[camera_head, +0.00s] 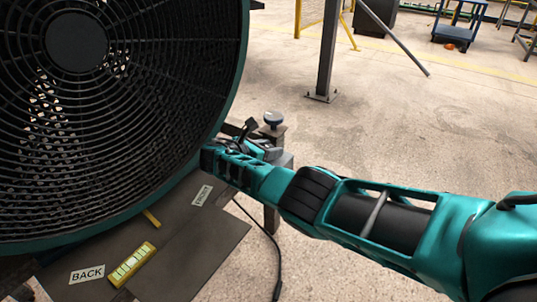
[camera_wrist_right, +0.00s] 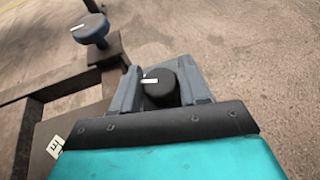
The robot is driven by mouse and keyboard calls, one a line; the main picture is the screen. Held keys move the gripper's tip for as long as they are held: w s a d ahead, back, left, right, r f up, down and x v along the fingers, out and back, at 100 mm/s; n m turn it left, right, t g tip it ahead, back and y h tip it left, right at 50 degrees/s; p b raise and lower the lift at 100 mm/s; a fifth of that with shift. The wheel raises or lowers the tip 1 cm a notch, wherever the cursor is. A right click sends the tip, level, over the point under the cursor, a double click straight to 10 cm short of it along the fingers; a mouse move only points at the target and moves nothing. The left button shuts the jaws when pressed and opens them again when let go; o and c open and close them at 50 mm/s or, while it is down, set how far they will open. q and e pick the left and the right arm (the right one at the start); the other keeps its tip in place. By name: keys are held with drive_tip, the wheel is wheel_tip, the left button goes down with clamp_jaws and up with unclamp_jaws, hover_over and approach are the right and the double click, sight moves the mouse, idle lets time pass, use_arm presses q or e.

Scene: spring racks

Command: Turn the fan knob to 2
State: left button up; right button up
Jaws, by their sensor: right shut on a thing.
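A large teal-rimmed fan (camera_head: 120,110) with a black wire grille fills the left of the head view. My right gripper (camera_head: 258,138) reaches in from the right, beside the fan's lower right edge. In the right wrist view its two grey fingers (camera_wrist_right: 160,88) are closed on the sides of a round black knob (camera_wrist_right: 159,92) with a short white pointer mark. I see no numbers around the knob. In the head view the gripper mostly hides this knob. My left gripper is not in view.
A dark board with a BACK label (camera_head: 87,274) and a yellow bar (camera_head: 132,264) lies below the fan. A cable hangs nearby. Open floor lies beyond.

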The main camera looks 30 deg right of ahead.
idle(0.4)
drive_tip(key=o, duration=1)
drive_tip(key=p+v, duration=0.4)
drive_tip(key=v, duration=0.8)
drive_tip(key=shift+a+r+p, duration=0.2)
drive_tip(key=shift+a+p, duration=0.15)
drive_tip(key=shift+s, duration=0.1)
